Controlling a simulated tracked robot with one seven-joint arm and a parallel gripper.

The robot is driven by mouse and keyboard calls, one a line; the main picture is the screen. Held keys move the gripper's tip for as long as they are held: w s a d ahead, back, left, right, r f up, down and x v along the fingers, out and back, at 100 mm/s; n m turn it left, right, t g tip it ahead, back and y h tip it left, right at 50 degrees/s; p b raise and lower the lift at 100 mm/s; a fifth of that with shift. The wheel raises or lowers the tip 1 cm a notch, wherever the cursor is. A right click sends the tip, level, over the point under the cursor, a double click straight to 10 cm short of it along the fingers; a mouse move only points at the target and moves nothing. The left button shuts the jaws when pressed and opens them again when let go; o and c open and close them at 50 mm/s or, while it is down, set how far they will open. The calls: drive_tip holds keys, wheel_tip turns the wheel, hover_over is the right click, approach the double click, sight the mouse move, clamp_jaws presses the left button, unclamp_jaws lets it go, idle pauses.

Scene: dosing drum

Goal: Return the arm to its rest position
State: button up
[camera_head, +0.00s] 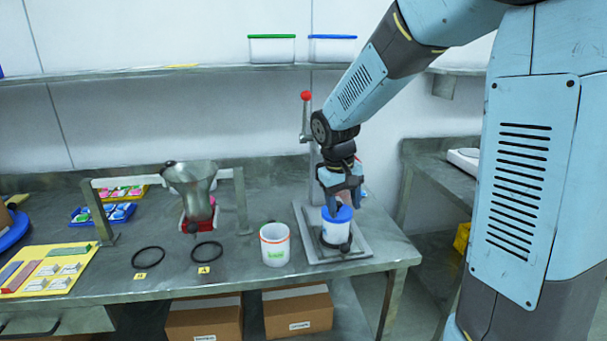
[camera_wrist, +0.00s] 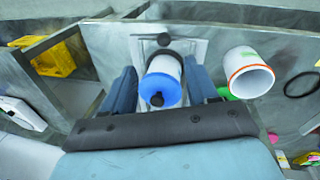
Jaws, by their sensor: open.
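My gripper (camera_head: 341,190) is at the end of my arm, just above a white drum with a blue lid (camera_head: 337,225). The drum stands on the metal base plate (camera_head: 365,246) of a press with a red-knobbed lever (camera_head: 306,97). In the wrist view my gripper's two fingers (camera_wrist: 161,92) are apart, one on each side of the blue-lidded drum (camera_wrist: 160,88). I cannot tell whether either finger touches it. The drum's upper part is partly hidden by my gripper in the head view.
An open white cup with an orange rim (camera_head: 275,244) stands left of the plate. Two black rings (camera_head: 207,250), a metal hopper on a frame (camera_head: 192,188) and a yellow board (camera_head: 50,268) lie further left. A shelf (camera_head: 200,70) with bins runs behind my arm.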

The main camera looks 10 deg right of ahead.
drive_tip(key=s+d+r+m+t, duration=0.1)
drive_tip(key=s+d+r, duration=0.1)
drive_tip(key=s+r, duration=0.2)
drive_tip(key=s+d+r+m+t+y, duration=0.1)
drive_tip(key=s+r, duration=0.3)
drive_tip(key=s, duration=0.6)
drive_tip(key=s+d+r+m+t+y, duration=0.1)
drive_tip(key=s+d+r+t, duration=0.1)
drive_tip(key=s+d+r, duration=0.2)
drive_tip(key=s, duration=0.3)
drive_tip(key=shift+s+r+t, duration=0.3)
drive_tip(key=shift+r+t, duration=0.1)
